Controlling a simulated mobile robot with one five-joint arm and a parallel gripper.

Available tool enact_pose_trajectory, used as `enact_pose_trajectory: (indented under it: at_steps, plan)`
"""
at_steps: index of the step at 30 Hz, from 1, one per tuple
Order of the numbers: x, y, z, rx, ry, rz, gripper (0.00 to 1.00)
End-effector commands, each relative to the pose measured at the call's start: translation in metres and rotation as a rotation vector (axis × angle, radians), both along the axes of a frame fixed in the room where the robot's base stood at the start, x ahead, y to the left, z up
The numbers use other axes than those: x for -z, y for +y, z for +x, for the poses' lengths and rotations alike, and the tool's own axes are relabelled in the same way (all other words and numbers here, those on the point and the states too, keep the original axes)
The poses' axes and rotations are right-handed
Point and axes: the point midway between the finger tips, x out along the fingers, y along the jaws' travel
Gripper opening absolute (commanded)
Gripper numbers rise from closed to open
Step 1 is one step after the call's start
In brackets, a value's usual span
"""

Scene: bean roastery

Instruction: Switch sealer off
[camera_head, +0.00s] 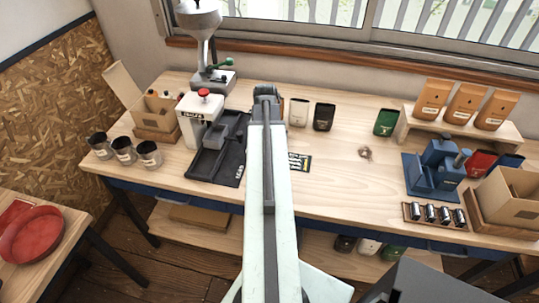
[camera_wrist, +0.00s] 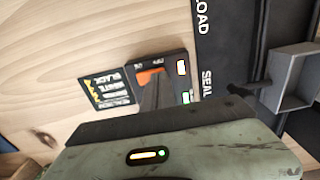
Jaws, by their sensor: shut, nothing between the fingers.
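The sealer (camera_head: 200,118) is a white machine with a red knob, at the back left of the table beside a black mat. In the wrist view, a small dark switch box (camera_wrist: 176,61) carries an orange rocker (camera_wrist: 150,77). In the head view my gripper (camera_head: 267,92) and arm hide the switch box.
A printed card (camera_head: 299,162) lies right of my arm. The black mat (camera_head: 230,172) bears a grey tray (camera_wrist: 290,75). The table's middle right is mostly clear.

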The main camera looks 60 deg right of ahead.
Motion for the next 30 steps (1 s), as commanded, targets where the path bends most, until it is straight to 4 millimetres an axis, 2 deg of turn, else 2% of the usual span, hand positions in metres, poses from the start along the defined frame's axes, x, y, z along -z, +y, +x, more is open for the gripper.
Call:
enact_pose_trajectory:
  at_steps: [16,30]
  plan:
    - [0.005,0.0,0.0,0.0,0.0,0.0,0.0]
    - [-0.037,0.0,0.0,-0.001,0.0,0.0,0.0]
